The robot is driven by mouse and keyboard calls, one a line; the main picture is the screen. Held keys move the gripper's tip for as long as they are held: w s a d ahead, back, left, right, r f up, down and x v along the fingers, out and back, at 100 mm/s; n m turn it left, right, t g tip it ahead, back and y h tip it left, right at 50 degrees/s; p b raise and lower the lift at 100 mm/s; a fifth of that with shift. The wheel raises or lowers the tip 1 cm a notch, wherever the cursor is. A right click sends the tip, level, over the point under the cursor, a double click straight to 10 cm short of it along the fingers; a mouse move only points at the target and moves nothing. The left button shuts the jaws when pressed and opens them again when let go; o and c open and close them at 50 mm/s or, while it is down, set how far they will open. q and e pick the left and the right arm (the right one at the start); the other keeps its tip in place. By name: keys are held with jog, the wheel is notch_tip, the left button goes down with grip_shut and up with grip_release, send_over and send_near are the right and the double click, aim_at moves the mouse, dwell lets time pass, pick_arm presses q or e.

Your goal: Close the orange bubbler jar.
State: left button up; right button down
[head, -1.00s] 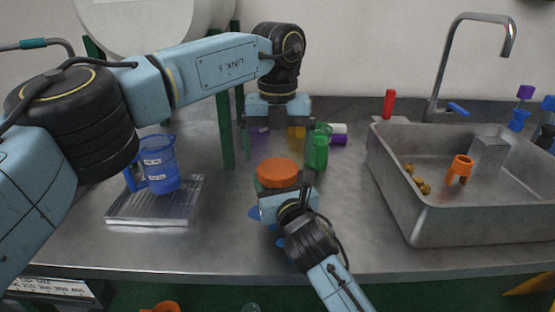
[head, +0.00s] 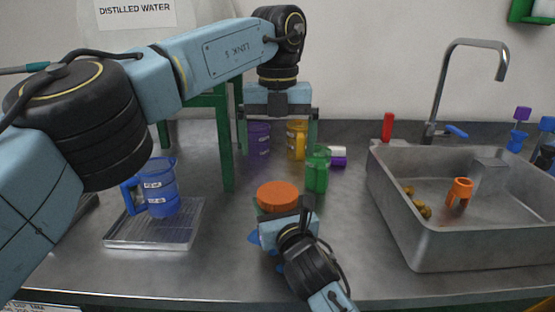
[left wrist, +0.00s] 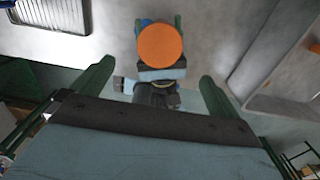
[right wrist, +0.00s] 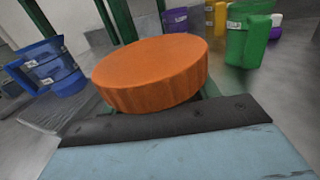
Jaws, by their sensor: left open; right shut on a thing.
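An orange round lid (head: 278,195) sits level on top of a jar near the front middle of the bench. Most of the jar is hidden by the lid and my right gripper. My right gripper (head: 281,221) is shut on the jar below the lid; the lid (right wrist: 152,73) fills the middle of the right wrist view. Blue parts (head: 256,238) show low beside the jar. My left gripper (head: 279,135) points down with open, empty fingers, above the lid and apart from it. In the left wrist view the lid (left wrist: 160,46) appears between and beyond the fingertips.
A green mug (head: 317,170), purple mug (head: 258,140) and yellow mug (head: 297,140) stand behind the jar. A blue mug (head: 161,190) stands on a metal rack (head: 150,236) at left. A sink (head: 450,245) is at right. A green stand (head: 226,140) rises behind.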

pick_arm(q)
jog(key=shift+r, duration=0.85)
pick_arm(e)
jog(key=shift+c, duration=1.6)
grip_release()
jog(key=p+v, duration=0.3)
jog(key=v, duration=0.9)
jog(key=shift+s+d+r+p, duration=0.1)
jog(key=shift+s+p, duration=0.1)
jog(key=shift+p, duration=0.15)
pick_arm(q)
jog(key=shift+r, duration=1.9)
pick_arm(e)
jog(key=shift+s+d, duration=0.1)
jog(key=shift+s, duration=0.35)
